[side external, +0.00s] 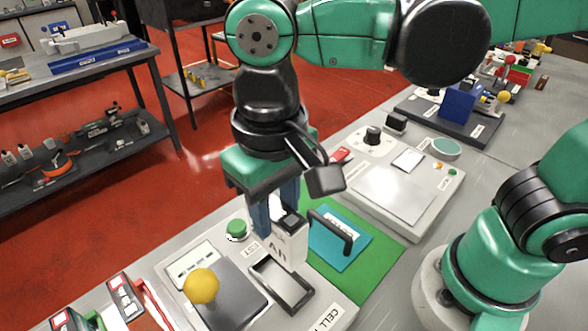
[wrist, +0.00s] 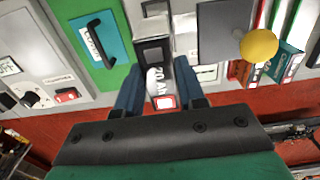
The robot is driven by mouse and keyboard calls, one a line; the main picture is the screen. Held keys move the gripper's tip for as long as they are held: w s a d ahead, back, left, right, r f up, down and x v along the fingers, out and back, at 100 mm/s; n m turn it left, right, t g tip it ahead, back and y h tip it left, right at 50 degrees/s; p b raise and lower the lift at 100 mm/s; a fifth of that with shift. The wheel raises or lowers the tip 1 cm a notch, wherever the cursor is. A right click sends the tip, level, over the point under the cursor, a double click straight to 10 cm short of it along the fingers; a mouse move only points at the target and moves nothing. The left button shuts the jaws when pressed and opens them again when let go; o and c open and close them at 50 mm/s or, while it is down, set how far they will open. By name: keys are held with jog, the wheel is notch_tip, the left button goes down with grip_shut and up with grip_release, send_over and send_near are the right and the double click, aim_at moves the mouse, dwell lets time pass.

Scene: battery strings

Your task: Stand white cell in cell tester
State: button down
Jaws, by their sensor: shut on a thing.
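My gripper (side external: 277,226) points down and is shut on the white cell (side external: 287,246), a pale block with dark lettering and a dark top. In the wrist view the cell (wrist: 157,88) sits between the two blue fingers of my gripper (wrist: 158,92). The cell tester (side external: 335,316) is a light grey panel with a raised, dark-rimmed rectangular slot (side external: 262,271). The cell looks upright, right by the slot's far end in the side view. Whether its lower end is above the slot or beside it I cannot tell.
The tester bears a green button (side external: 237,229) and a yellow ball knob (side external: 201,286). A teal lid with a black handle (side external: 345,258) lies on a green mat (side external: 383,258) close beside the cell. A grey panel with a dial (side external: 373,137) stands beyond. Red and green binders (wrist: 290,58) stand past the knob.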

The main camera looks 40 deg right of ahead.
aim_at(277, 229)
dwell(0.3)
jog(key=shift+f, duration=4.3)
jog(key=shift+f, duration=0.2)
jog(key=shift+c, duration=2.2)
grip_release()
jog(key=shift+r, duration=2.8)
